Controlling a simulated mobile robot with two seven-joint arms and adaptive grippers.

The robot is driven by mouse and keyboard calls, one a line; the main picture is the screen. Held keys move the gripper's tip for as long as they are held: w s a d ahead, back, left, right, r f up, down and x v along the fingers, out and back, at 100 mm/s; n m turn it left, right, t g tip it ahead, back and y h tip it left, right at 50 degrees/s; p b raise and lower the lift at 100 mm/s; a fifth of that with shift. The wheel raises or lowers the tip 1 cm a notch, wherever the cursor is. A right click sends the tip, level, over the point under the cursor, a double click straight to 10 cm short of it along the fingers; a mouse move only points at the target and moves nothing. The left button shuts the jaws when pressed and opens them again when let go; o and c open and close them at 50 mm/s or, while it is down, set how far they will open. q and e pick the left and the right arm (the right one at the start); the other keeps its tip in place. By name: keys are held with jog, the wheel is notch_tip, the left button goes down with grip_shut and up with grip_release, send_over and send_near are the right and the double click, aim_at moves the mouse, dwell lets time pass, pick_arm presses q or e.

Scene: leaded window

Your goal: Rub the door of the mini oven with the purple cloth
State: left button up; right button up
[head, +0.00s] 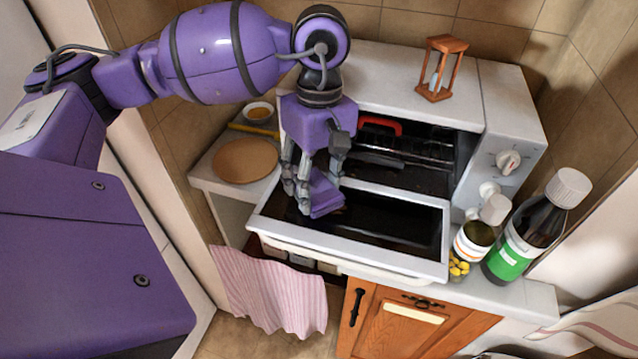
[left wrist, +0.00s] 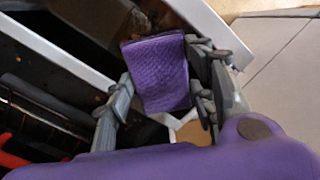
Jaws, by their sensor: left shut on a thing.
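The mini oven (head: 390,62) is white and stands on the counter with its door (head: 397,225) folded down open, dark glass facing up in a white frame. The door also shows in the left wrist view (left wrist: 55,52). My left gripper (head: 312,193) is above the left part of the door, shut on the folded purple cloth (head: 325,196). In the left wrist view the cloth (left wrist: 158,73) sits between the fingers. The cloth is over or against the door glass; I cannot tell if it touches. Small brownish specks show on the glass. My right gripper is not in view.
An hourglass (head: 441,68) stands on the oven. A jar (head: 478,236) and a dark bottle (head: 530,232) stand close to the door's right side. A round board (head: 245,161) and small bowl (head: 258,112) lie left. A pink striped towel (head: 272,292) hangs below. A red-handled thing (head: 381,124) is inside the oven.

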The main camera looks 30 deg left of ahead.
aim_at(296, 177)
pick_arm(q)
jog(key=shift+s+a, duration=0.3)
jog(key=shift+a, duration=0.65)
jog(key=shift+s+a, duration=0.25)
jog(key=shift+a, duration=0.7)
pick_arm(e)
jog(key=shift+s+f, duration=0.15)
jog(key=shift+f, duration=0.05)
pick_arm(q)
jog(key=shift+w+r+p, duration=0.2)
jog(key=shift+r+p, duration=0.2)
jog(key=shift+r, duration=0.95)
jog(key=shift+w+r+p, duration=0.2)
jog(key=shift+r+p, duration=0.15)
jog(key=shift+r, duration=1.3)
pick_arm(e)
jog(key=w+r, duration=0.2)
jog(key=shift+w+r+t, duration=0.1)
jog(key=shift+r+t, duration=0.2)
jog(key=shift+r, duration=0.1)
